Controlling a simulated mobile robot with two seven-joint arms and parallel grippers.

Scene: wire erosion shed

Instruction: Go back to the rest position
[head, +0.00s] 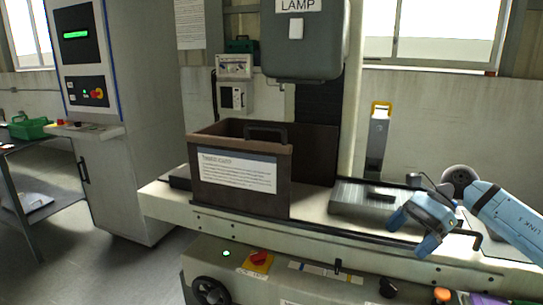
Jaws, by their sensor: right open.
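My right gripper (411,233) is at the right, over the front edge of the machine bench. Its blue fingers are apart, with nothing visible between them. My right arm comes in from the right edge. My left gripper is not in view.
A dark open-topped box with a white label (236,170) stands on the machine bench (325,226). A ribbed grey block (360,201) lies just left of my right gripper. A grey lamp housing (305,45) hangs above. A control cabinet (115,130) stands left; floor between is clear.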

